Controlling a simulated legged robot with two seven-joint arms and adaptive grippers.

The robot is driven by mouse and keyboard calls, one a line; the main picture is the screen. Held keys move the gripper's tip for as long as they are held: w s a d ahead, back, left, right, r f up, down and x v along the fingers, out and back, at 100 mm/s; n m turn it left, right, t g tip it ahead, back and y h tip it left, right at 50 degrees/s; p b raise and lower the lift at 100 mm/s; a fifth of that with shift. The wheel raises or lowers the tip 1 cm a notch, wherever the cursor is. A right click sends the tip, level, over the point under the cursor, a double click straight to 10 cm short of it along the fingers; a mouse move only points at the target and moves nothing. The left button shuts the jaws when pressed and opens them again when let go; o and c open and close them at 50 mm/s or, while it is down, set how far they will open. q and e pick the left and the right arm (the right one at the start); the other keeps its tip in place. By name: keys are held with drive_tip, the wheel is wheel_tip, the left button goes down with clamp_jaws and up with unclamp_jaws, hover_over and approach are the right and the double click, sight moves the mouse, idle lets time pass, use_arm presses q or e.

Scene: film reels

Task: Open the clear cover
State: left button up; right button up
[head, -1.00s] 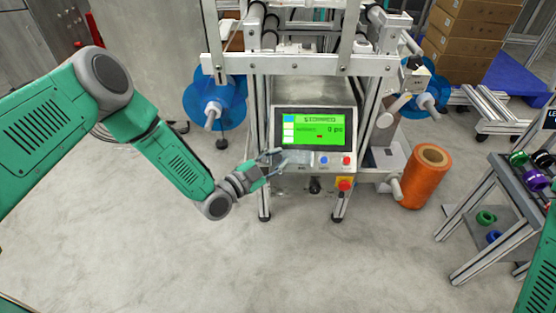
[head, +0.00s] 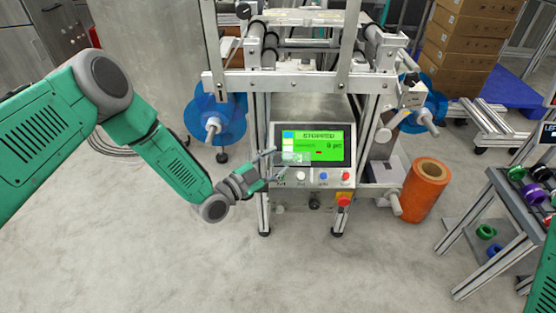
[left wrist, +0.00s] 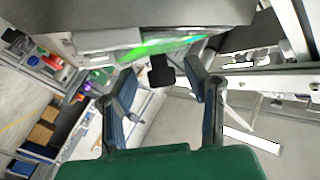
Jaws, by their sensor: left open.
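The clear cover (head: 297,158) is a small see-through plate on the machine's control panel. It stands raised in front of the lower left of the green screen (head: 322,142), which reads "STOPPED". The white, blue and red buttons (head: 323,176) below it show uncovered. My left gripper (head: 276,164) is open at the panel's left side, its fingertips beside the cover; I cannot tell whether they touch it. In the left wrist view its fingers (left wrist: 160,78) stand apart near the panel, with a dark block between them. My right gripper is out of view.
A red emergency button on a yellow base (head: 344,199) sits below the panel. An orange roll (head: 425,190) is at the right of the machine, and a rack with coloured reels (head: 515,215) stands farther right. The floor in front is clear.

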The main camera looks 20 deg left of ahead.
use_arm(q)
drive_tip(key=v, duration=1.1)
drive_tip(key=shift+s+a+f, duration=0.1)
